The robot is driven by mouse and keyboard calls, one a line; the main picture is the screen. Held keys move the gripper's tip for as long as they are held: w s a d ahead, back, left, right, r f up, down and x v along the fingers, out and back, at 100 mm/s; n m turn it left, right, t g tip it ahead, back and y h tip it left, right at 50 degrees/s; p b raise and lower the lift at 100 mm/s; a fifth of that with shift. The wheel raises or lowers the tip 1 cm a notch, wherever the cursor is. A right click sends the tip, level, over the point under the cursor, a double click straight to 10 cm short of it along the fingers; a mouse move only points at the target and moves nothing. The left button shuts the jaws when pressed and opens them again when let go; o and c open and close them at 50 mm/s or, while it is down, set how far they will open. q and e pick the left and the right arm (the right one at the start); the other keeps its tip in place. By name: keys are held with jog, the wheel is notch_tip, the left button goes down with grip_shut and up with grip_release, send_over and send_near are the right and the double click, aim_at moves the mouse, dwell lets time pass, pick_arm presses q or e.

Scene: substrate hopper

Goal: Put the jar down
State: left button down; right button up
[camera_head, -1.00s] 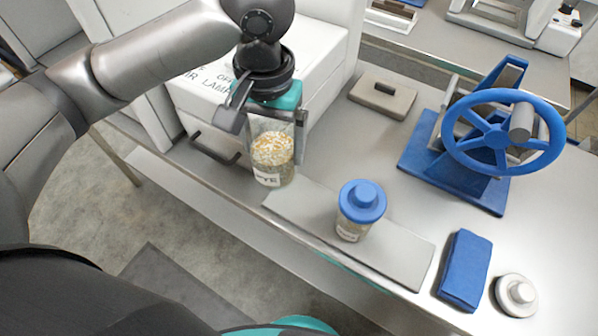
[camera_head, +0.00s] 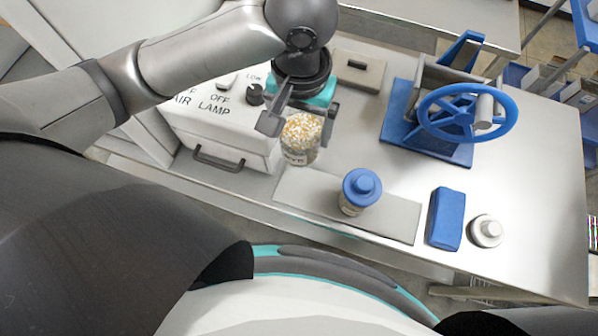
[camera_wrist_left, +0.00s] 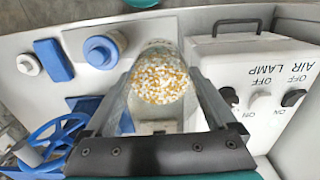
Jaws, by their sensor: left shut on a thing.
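The open clear jar (camera_head: 300,153) is filled with white and golden grains and has a pale, partly readable label. My left gripper (camera_head: 298,122) is shut on it, with one finger on each side. The jar is behind the left end of the grey mat; I cannot tell if its base touches the table. In the left wrist view the jar's grain-filled mouth (camera_wrist_left: 160,80) shows between the fingers of the left gripper (camera_wrist_left: 163,100). My right gripper is not in view.
A blue-lidded jar (camera_head: 361,187) stands on the grey mat (camera_head: 400,217). A white cabinet (camera_head: 235,140) with switches is close on the left. A blue handwheel device (camera_head: 467,112), blue block (camera_head: 446,217) and white knobbed disc (camera_head: 486,231) are to the right. Bare table lies between jar and handwheel.

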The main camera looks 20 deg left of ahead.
aim_at(301, 136)
pick_arm(q)
jog(key=shift+f+b, duration=1.7)
jog(key=shift+f, duration=8.05)
grip_release()
jog(key=shift+f, duration=0.15)
notch_tip(301, 136, up, 12)
jog(key=shift+r+p, duration=0.2)
jog(key=shift+p, duration=0.75)
